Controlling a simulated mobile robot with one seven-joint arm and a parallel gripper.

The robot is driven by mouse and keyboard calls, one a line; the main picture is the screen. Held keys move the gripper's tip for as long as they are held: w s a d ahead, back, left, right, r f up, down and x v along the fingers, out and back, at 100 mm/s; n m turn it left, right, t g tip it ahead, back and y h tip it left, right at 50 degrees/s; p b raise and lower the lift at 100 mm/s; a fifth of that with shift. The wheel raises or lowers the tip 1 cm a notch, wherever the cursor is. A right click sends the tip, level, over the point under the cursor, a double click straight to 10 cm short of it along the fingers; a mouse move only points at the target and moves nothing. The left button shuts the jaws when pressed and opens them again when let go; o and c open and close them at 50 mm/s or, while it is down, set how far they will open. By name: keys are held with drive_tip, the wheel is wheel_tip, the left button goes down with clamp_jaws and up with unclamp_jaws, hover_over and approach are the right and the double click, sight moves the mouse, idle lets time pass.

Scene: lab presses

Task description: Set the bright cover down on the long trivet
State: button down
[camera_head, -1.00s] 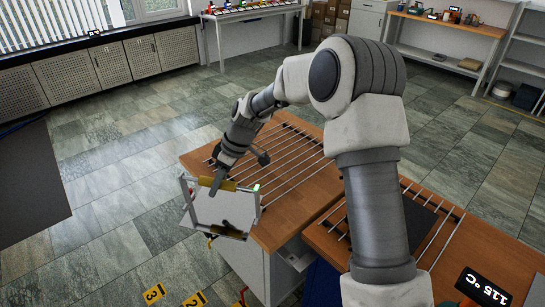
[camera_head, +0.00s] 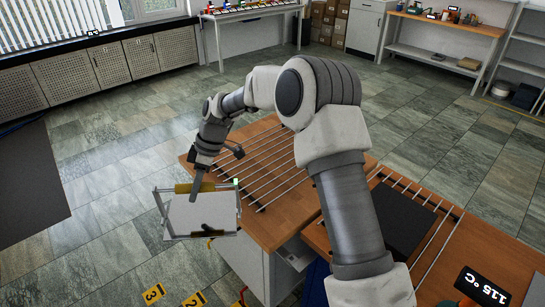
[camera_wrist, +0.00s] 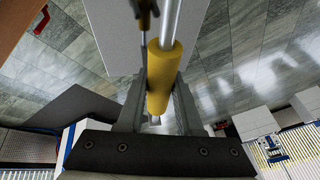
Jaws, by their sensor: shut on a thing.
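The bright cover (camera_head: 186,217) is a pale plate in a metal frame with a yellow grip bar; it also shows in the wrist view (camera_wrist: 120,35). My gripper (camera_head: 195,189) is shut on the yellow bar, seen between the fingers in the wrist view (camera_wrist: 157,105). The cover hangs in the air just left of the wooden table's near corner, over the floor, apart from the rods. The long trivet (camera_head: 268,165), a row of metal rods, lies on the left wooden top. Its rods look bare, though my arm crosses in front of its far part.
A second rod rack (camera_head: 433,250) on the right wooden top (camera_head: 470,245) carries a dark plate (camera_head: 400,222). My arm hides part of that side. A temperature display (camera_head: 485,287) stands at the lower right. Yellow number markers (camera_head: 153,293) lie on the floor. Open floor extends left.

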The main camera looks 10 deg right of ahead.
drive_tip(key=shift+r, duration=0.15)
drive_tip(key=s+d+m+t+h, duration=0.1)
drive_tip(key=s+d+m+t, duration=0.2)
drive_tip(key=d+m, duration=0.5)
drive_tip(key=s+d+m+t+h, duration=0.1)
drive_tip(key=s+d+m+t, duration=0.2)
drive_tip(key=d, duration=1.4)
drive_tip(key=s+m, duration=0.3)
drive_tip(key=m, duration=0.2)
drive_tip(key=shift+d+m, duration=0.4)
